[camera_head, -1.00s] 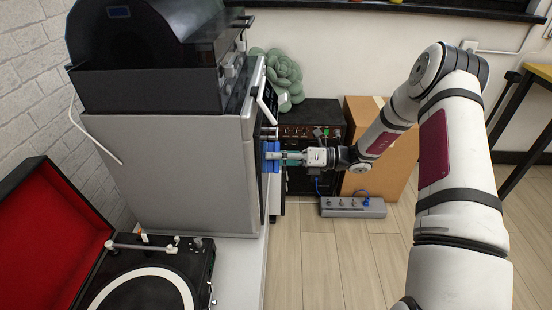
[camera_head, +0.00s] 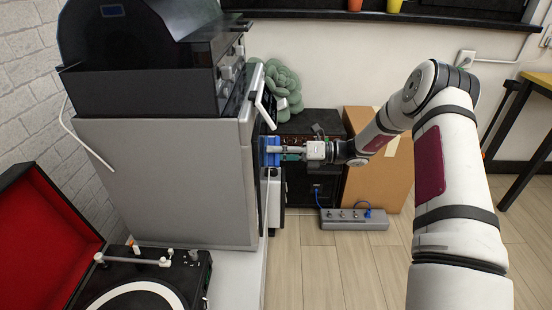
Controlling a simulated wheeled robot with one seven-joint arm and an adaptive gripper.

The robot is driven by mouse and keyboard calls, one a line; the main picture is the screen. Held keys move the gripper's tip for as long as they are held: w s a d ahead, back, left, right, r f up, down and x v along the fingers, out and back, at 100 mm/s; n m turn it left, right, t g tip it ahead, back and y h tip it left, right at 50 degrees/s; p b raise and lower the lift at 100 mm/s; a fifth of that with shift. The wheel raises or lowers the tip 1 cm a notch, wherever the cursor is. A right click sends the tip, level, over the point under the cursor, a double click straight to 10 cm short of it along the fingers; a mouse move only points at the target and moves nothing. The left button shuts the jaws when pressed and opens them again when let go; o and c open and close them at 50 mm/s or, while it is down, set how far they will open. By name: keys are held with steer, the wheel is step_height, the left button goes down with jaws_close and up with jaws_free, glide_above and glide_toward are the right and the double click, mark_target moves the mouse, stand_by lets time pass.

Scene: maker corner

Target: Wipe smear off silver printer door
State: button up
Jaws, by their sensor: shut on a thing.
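The silver printer (camera_head: 165,185) stands at the left, seen mostly from its side. Its front door faces right and shows only as a narrow edge-on strip with a white bar handle (camera_head: 266,113). My gripper (camera_head: 284,150) is shut on a blue cloth or sponge (camera_head: 270,150) and holds it at the door front, apparently against it. I cannot tell from this angle whether they touch. The smear is not visible, as the door's face is turned away.
A black turntable (camera_head: 150,280) with a red-lined lid sits at lower left. Behind my gripper are a black amplifier-like box (camera_head: 308,185), a cardboard box (camera_head: 385,180), a power strip (camera_head: 352,219) and a green plush (camera_head: 284,85). Wooden floor (camera_head: 320,270) is clear in front.

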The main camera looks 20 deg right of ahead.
steer(key=w+b, duration=0.1)
steer(key=w, duration=0.1)
steer(key=w+d+b, duration=0.1)
steer(key=w+b, duration=0.1)
steer(key=w, duration=0.1)
steer(key=shift+w+d, duration=0.15)
steer(key=shift+d, duration=0.05)
stand_by(0.4)
steer(key=shift+d, duration=0.1)
steer(key=shift+p+v, duration=0.3)
steer(key=shift+v, duration=2.6)
steer(key=shift+d, duration=0.15)
steer(key=shift+v, duration=1.4)
